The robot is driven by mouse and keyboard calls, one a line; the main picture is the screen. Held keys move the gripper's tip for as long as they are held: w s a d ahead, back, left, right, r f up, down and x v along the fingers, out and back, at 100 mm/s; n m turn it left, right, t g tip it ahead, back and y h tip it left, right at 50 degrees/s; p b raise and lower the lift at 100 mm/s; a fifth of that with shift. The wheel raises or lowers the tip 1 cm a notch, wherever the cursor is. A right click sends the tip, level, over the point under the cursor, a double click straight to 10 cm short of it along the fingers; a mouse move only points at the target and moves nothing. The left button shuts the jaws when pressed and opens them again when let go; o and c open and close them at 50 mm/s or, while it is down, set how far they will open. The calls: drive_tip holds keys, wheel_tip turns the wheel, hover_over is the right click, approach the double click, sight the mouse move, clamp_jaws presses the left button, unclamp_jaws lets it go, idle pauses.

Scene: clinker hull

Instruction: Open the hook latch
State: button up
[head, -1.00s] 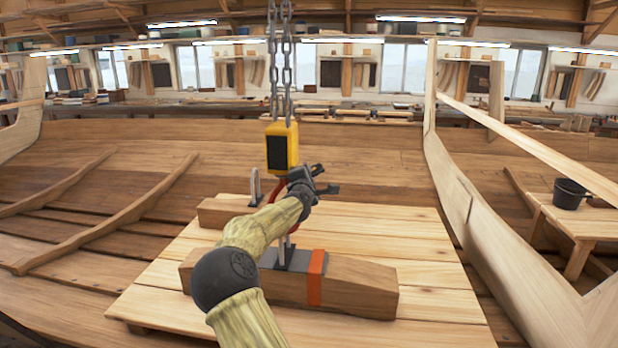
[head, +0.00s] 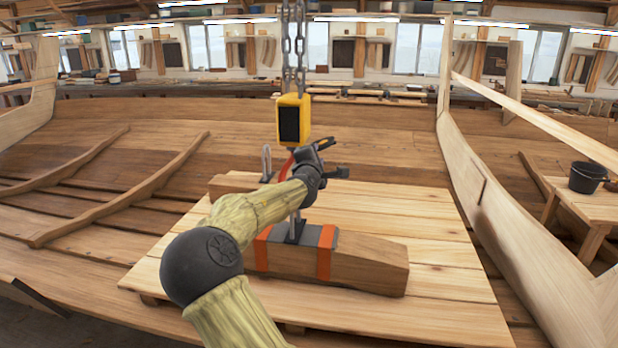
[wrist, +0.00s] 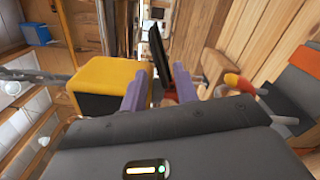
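The yellow hook block (head: 293,120) hangs on a chain above the timbers. Its red hook (head: 286,168) shows below it, partly hidden behind my arm. My gripper (head: 334,158) is just right of and below the block, its fingers apart. In the wrist view my gripper (wrist: 158,84) has its two purple fingers spread, with the yellow block (wrist: 108,78) close to the left one. A thin dark bar (wrist: 159,48) shows beyond and between the fingers; I cannot tell whether it is the latch. A small bit of red shows low between them.
A squared timber (head: 365,262) with orange bands and a metal eye lies on the plank platform (head: 440,285) below my arm. A second timber (head: 232,184) with an eye lies behind it. A black bucket (head: 586,177) stands on a bench at right. Hull planks rise on both sides.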

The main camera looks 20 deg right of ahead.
drive_tip(key=b+v, duration=0.2)
drive_tip(key=v, duration=0.8)
drive_tip(key=shift+a, duration=0.2)
drive_tip(key=shift+s, duration=0.15)
drive_tip(key=s+d+f+m+g+y+p, duration=0.15)
drive_tip(key=s+f+m+g, duration=0.25)
drive_tip(key=f, duration=0.6)
drive_tip(key=s+d+f+m+g+y, duration=0.25)
drive_tip(key=s+f+m, duration=0.2)
drive_tip(key=f, duration=0.55)
drive_tip(key=s+a+f+m+g+y+p, duration=0.2)
drive_tip(key=s+a+m+g+y, duration=0.4)
drive_tip(key=s+a, duration=1.2)
drive_tip(key=s+f+m, duration=0.1)
drive_tip(key=s, duration=0.1)
drive_tip(key=shift+s+p, duration=0.35)
drive_tip(key=shift+s, duration=0.05)
